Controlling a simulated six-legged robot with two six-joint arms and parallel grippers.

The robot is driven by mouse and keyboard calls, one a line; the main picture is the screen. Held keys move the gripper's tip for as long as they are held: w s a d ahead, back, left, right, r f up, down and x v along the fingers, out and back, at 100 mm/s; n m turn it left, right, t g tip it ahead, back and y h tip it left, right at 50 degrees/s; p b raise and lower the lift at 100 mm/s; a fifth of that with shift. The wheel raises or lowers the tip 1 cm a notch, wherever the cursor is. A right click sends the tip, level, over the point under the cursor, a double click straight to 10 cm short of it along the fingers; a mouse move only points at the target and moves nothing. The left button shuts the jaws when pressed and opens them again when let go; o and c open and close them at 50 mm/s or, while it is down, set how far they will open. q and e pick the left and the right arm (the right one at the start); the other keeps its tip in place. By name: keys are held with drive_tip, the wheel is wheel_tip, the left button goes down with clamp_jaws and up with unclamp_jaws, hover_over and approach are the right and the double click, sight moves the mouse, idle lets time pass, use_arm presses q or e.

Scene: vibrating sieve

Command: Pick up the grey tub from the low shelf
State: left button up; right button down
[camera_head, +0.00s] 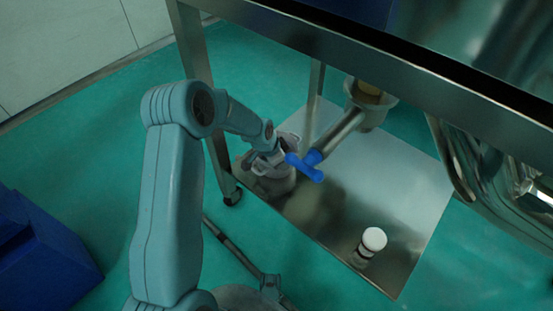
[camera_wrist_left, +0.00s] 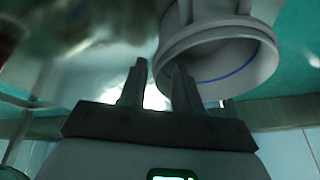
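The grey tub (camera_head: 272,180) stands on the far left part of the low metal shelf (camera_head: 335,215). My left gripper (camera_head: 272,152) is at the tub's top, partly hidden by its own arm in the head view. In the left wrist view, the tub (camera_wrist_left: 225,42) shows its round rim at upper right. The left gripper's two dark fingers (camera_wrist_left: 160,75) are apart there. The tub's near rim edge appears between them, with the right finger overlapping its mouth. I cannot tell whether either finger touches it. My right gripper is not in view.
A white-capped bottle (camera_head: 373,240) stands at the shelf's front. A steel table frame (camera_head: 380,55) runs above. Blue boxes (camera_head: 45,255) stand on the floor at left.

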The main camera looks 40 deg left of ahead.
use_arm(q)
drive_tip(key=b+x, duration=0.2)
drive_tip(key=x, duration=0.3)
drive_tip(key=shift+w, duration=0.1)
drive_tip(key=shift+r, duration=0.1)
drive_tip(key=shift+c, duration=0.3)
clamp_jaws()
drive_tip(key=shift+r, duration=0.15)
